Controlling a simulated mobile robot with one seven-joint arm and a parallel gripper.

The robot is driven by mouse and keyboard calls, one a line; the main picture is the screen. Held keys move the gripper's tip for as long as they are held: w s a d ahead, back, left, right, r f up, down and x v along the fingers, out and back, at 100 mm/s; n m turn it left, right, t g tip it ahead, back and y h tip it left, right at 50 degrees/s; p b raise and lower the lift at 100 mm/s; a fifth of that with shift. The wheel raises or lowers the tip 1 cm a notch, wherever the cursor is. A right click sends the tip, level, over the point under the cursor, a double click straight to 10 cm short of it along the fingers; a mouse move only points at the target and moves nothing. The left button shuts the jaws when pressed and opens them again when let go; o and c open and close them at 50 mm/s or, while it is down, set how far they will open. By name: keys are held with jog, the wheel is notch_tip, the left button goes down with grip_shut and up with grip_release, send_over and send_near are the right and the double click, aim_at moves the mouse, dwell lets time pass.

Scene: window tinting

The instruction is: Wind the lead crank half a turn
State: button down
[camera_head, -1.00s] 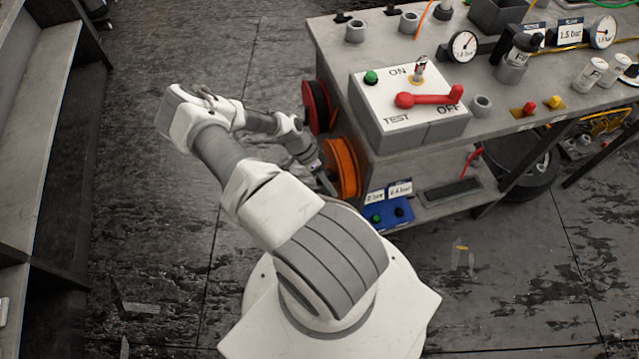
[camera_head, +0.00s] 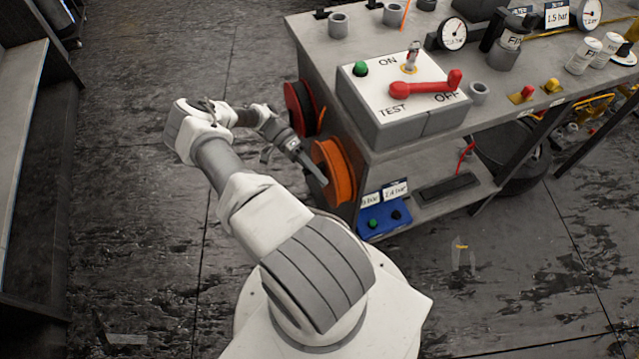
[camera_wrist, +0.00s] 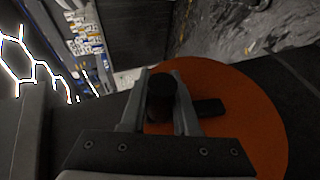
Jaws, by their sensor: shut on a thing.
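An orange reel (camera_head: 341,172) is mounted on the left end of the grey bench. In the wrist view its orange disc (camera_wrist: 245,122) fills the right side. A dark crank arm (camera_wrist: 209,107) lies across the disc, with a round black knob (camera_wrist: 161,88) at its end. My gripper (camera_wrist: 160,80) is shut on this knob, one finger on each side. In the head view my gripper (camera_head: 318,177) is at the left face of the orange reel; the crank and knob are too hidden there to make out.
A red reel (camera_head: 300,107) with a dark hub is mounted behind the orange one, close to my wrist. A switch box (camera_head: 400,95) with a red lever stands on the bench top (camera_head: 365,45). A blue box (camera_head: 384,220) sits on the lower shelf. Floor left of my arm is clear.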

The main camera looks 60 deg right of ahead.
jog(key=shift+w, duration=0.1)
dwell(0.3)
jog(key=c, duration=0.7)
grip_release()
jog(key=shift+o, duration=0.2)
jog(key=shift+r, duration=0.1)
jog(key=b+v, duration=0.6)
jog(key=v, duration=0.6)
jog(key=shift+w, duration=0.15)
